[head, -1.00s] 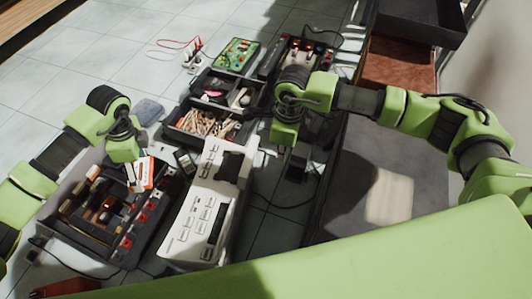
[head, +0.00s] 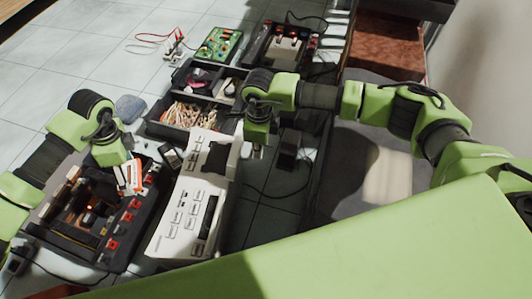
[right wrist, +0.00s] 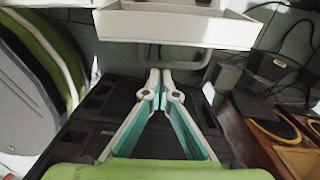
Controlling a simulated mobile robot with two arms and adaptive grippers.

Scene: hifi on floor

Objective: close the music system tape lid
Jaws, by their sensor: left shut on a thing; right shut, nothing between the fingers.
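The white music system (head: 172,222) with rows of buttons lies on the floor in the middle of the head view. A dark part (head: 220,160) is at its far end; I cannot tell how far any tape lid stands open. My right gripper hangs just right of that far end, its fingers mostly hidden in the head view. In the right wrist view its fingers (right wrist: 161,76) are shut together and empty, below a white tray-like part (right wrist: 175,27). My left gripper (head: 125,176) is left of the music system, shut on an orange and white item (head: 135,175).
A black open device (head: 125,245) with red parts lies under my left gripper. A compartment tray (head: 180,133) of small sticks, a green circuit board (head: 219,43) and another device (head: 250,58) lie behind. Cables cross the floor at right.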

